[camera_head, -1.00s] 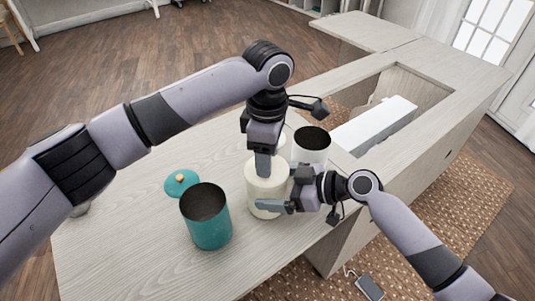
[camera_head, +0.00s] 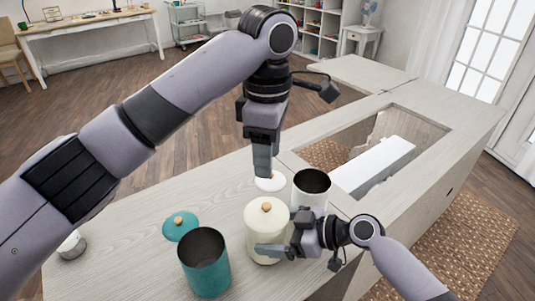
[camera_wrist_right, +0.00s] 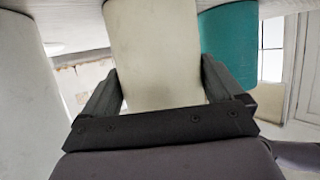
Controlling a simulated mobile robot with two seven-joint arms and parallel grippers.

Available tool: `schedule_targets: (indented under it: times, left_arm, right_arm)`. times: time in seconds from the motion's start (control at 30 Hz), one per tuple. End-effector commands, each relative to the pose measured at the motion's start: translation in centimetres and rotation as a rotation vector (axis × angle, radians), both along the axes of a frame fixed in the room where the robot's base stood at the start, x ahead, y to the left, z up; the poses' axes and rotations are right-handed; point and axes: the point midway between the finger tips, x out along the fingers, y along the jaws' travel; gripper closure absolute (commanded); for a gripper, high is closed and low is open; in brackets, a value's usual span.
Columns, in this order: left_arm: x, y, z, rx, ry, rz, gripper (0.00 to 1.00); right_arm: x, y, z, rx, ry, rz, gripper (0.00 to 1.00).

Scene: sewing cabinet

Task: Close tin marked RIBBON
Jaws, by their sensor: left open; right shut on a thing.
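A cream tin (camera_head: 266,232) stands upright on the cabinet top with its cream lid (camera_head: 267,212) on it, wooden knob up. No lettering is readable on any tin. My right gripper (camera_head: 284,240) is shut around the cream tin's body, and the right wrist view shows its fingers on both sides of the tin (camera_wrist_right: 155,60). My left gripper (camera_head: 263,163) is open and empty, pointing down above and behind the cream tin. An open teal tin (camera_head: 206,268) stands to the left, and an open white tin (camera_head: 311,196) to the right behind.
A teal lid (camera_head: 180,226) with a wooden knob lies on the top behind the teal tin. A white lid (camera_head: 270,185) lies under my left fingers. A small jar (camera_head: 72,245) stands at the left. A white machine (camera_head: 375,166) sits in the cabinet's opening.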

Motion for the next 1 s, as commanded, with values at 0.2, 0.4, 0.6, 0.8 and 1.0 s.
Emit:
schedule_targets:
  times: [0.2,0.4,0.6,0.8,1.0]
  left_arm:
    - [0.0,0.0,0.0,0.000,0.000,0.000,0.49]
    - [0.0,0.0,-0.2,0.000,0.000,0.000,0.49]
    - [0.0,0.0,-0.7,0.000,0.000,0.000,0.49]
    - [0.0,0.0,-1.1,0.000,0.000,0.000,0.49]
    - [0.0,0.0,-1.2,0.000,0.000,0.000,0.49]
  right_arm:
    - [0.0,0.0,0.0,0.000,0.000,0.000,0.00]
    - [-0.2,-0.8,0.2,-0.001,0.000,-0.002,0.00]
    - [-1.2,-3.4,1.2,-0.002,-0.001,-0.001,0.00]
    - [-2.0,-5.5,2.3,-0.001,-0.001,-0.001,0.00]
    - [-2.3,-6.2,2.7,0.000,0.000,0.000,0.00]
